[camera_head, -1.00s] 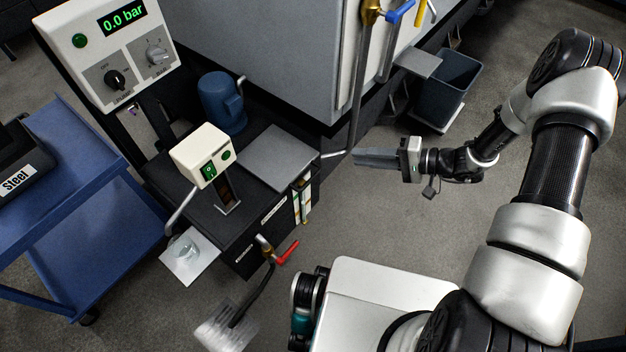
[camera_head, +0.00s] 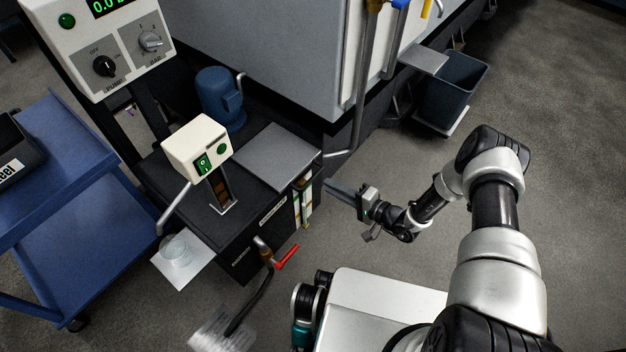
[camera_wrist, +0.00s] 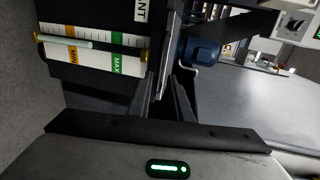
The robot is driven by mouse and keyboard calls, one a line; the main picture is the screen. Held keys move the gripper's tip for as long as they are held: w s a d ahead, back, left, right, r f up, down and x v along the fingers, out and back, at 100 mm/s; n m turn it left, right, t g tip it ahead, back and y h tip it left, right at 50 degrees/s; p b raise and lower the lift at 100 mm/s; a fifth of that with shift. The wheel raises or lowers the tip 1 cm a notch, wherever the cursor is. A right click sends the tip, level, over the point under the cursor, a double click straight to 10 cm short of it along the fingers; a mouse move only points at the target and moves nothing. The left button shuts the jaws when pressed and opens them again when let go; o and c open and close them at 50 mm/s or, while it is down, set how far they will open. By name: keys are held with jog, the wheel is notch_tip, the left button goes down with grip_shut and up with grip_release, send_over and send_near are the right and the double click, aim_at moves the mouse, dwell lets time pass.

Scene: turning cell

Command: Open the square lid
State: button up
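The square lid (camera_head: 275,156) is a flat grey plate lying shut on top of the dark tank (camera_head: 240,232), left of centre in the head view. My gripper (camera_head: 330,186) is just right of the tank, its fingers pointing left towards it, near the lid's right corner and apart from the lid as far as I can see. In the wrist view my gripper's two dark fingers (camera_wrist: 174,88) show a gap between them with nothing clearly held. The lid's edge (camera_wrist: 168,45) appears there as a narrow grey strip ahead of the fingers.
A level gauge (camera_head: 303,200) is on the tank's side and shows large in the wrist view (camera_wrist: 95,50). A blue motor (camera_head: 219,97) and a cream switch box (camera_head: 197,147) stand by the lid. A pipe (camera_head: 358,100) descends behind it.

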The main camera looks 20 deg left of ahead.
aim_at(313, 177)
jog(key=b+x, duration=0.2)
jog(key=x, duration=0.6)
jog(key=shift+w+a, duration=0.15)
jog(key=shift+a, duration=0.1)
grip_shut()
